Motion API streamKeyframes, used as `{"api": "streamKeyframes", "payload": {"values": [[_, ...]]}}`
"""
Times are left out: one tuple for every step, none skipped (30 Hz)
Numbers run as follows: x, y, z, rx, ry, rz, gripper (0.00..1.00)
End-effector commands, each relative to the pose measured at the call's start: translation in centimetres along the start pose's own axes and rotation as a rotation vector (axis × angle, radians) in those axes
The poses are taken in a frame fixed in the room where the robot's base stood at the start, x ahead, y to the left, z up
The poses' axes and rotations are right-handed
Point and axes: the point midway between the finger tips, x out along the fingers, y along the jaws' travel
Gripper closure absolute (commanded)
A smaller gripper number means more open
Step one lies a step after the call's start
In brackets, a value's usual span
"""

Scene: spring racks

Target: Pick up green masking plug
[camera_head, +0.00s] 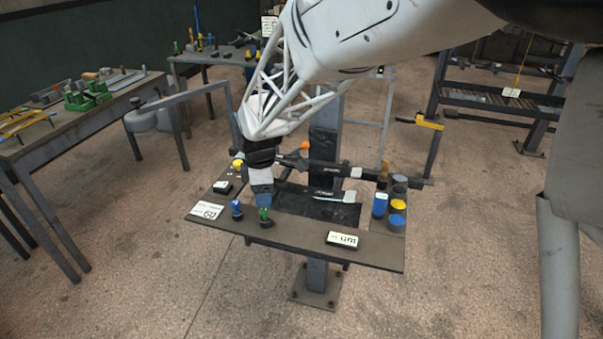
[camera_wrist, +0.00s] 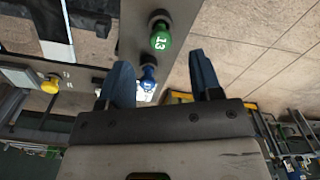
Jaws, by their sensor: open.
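The green masking plug (camera_head: 264,214) stands in a dark base near the front edge of the small grey work shelf (camera_head: 300,244). In the wrist view the green plug (camera_wrist: 160,40) shows a white "13" on its top. My gripper (camera_head: 262,203) is right above it in the head view, pointing down. In the wrist view my gripper (camera_wrist: 160,59) is open, its two blue fingers apart, with the green plug seen beyond the gap between their tips. No contact with the plug is visible.
A blue plug (camera_head: 237,209) stands just left of the green one; in the wrist view this blue plug (camera_wrist: 148,78) is close to one finger. A white label (camera_head: 207,211) and a numbered block (camera_head: 342,240) lie on the shelf. Blue and yellow containers (camera_head: 397,206) stand at right.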

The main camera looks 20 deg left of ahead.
Motion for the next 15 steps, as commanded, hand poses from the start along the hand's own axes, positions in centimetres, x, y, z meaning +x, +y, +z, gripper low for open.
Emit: {"api": "streamKeyframes", "payload": {"values": [[0.49, -0.02, 0.00, 0.000, 0.000, -0.001, 0.41], [0.71, -0.02, 0.00, 0.000, 0.000, 0.000, 0.41], [0.96, -0.03, 0.00, 0.000, 0.000, 0.000, 0.41], [1.10, -0.04, 0.00, 0.000, 0.000, 0.000, 0.41], [1.20, -0.04, 0.00, 0.000, 0.000, 0.000, 0.41], [1.28, -0.04, 0.00, 0.000, 0.000, 0.000, 0.41], [1.30, -0.03, 0.00, 0.000, 0.000, 0.000, 0.41], [1.30, -0.03, 0.00, 0.000, 0.000, 0.000, 0.41], [1.29, -0.03, 0.00, 0.000, 0.000, 0.000, 0.41], [1.28, -0.03, 0.00, 0.000, 0.000, 0.000, 0.41], [1.29, -0.03, 0.00, 0.000, 0.000, 0.000, 0.41], [1.28, -0.02, -0.01, 0.000, 0.000, 0.000, 0.41], [1.28, -0.02, -0.01, 0.000, 0.000, 0.000, 0.41], [1.29, -0.02, -0.01, 0.000, 0.000, 0.000, 0.41], [1.33, -0.02, -0.01, 0.000, 0.000, 0.000, 0.41]]}}
